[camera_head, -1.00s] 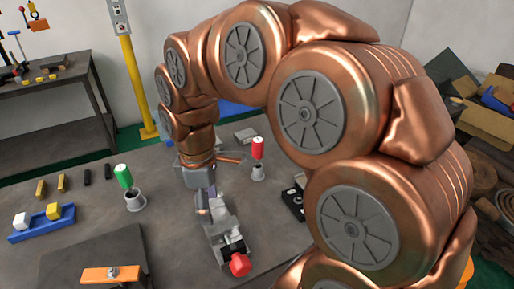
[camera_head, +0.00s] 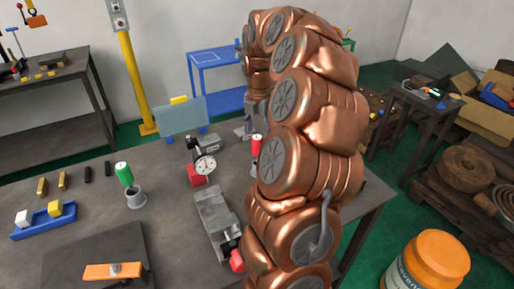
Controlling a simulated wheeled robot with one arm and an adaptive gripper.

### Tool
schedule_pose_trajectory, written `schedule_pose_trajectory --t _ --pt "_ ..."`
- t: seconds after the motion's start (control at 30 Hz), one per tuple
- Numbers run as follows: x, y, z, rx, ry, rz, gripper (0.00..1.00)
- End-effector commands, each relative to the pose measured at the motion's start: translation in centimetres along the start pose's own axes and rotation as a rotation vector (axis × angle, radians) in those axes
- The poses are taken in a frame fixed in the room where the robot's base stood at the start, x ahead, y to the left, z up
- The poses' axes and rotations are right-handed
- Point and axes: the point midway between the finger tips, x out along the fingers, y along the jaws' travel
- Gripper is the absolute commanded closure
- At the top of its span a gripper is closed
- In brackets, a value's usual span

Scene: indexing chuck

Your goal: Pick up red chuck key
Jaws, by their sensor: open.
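The red chuck key (camera_head: 256,145) stands upright in the middle of the table, its lower part and any holder hidden behind my arm. A green-handled key (camera_head: 124,174) stands upright in a grey round holder (camera_head: 135,197) to the left. My gripper (camera_head: 246,130) hangs at the far side of the table, just behind and left of the red key in the picture. It is partly covered by my arm, with its fingertips hard to make out. It is open, and I see nothing held in it.
A dial gauge (camera_head: 205,165) with a red block (camera_head: 196,176) stands left of the red key. A grey vise-like fixture (camera_head: 215,215) with a red knob (camera_head: 237,260) lies nearer. A blue tray (camera_head: 43,220) with small blocks is at the left. Bare tabletop (camera_head: 175,225) lies between.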

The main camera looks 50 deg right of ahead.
Motion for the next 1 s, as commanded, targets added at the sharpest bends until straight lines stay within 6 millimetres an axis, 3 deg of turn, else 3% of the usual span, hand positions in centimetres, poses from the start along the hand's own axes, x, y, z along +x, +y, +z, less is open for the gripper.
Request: schedule_pose_trajectory --t 0.47,0.83,1.0 --pt "3.0 0.1 -0.1 -0.001 0.003 -0.005 0.32" --pt "7.1 0.3 -0.2 0.000 0.005 -0.004 0.32" --pt "7.6 0.4 -0.2 0.000 0.002 0.000 0.32"
